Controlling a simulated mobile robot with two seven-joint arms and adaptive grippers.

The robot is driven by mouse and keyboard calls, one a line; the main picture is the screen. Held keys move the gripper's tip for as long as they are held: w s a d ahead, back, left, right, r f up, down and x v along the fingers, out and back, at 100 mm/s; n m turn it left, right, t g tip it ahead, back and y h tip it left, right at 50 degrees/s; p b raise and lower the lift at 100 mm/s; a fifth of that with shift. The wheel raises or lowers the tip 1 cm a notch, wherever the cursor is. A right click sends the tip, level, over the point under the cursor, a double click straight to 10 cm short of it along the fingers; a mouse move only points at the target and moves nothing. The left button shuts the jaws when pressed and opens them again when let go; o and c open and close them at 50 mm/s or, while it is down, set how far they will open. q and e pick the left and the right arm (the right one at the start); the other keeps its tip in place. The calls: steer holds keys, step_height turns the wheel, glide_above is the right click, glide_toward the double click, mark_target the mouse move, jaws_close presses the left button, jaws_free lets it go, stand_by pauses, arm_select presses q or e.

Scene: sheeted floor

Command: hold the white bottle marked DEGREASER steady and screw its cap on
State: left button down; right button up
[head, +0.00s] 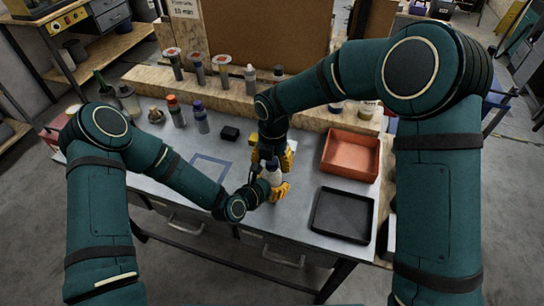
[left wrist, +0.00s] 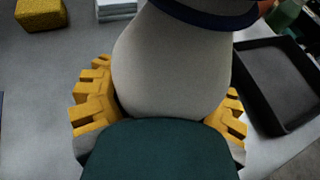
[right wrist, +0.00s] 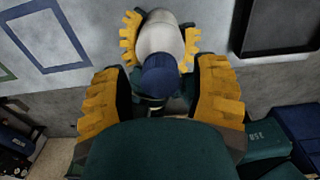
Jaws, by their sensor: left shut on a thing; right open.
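The white bottle (head: 273,177) stands near the front of the workbench. My left gripper (left wrist: 160,115) is shut around its body, with yellow fingers on both sides of it in the left wrist view. A dark blue cap (right wrist: 160,75) sits at the top of the bottle (right wrist: 160,38) in the right wrist view. Whether it is threaded on cannot be told. My right gripper (right wrist: 160,98) is open above the bottle, its two fingers apart on either side of the cap with gaps showing. The DEGREASER marking is not visible in any view.
An orange tray (head: 350,155) and a black tray (head: 320,213) lie to the right. A small black box (head: 230,133), an orange-capped bottle (head: 175,111) and a purple-capped bottle (head: 200,116) stand at the left. A blue square outline (head: 210,158) marks clear bench. A wooden ledge runs behind.

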jaws_close()
steer(key=m, duration=0.9)
steer(key=shift+m, duration=0.4)
steer(key=m, duration=0.4)
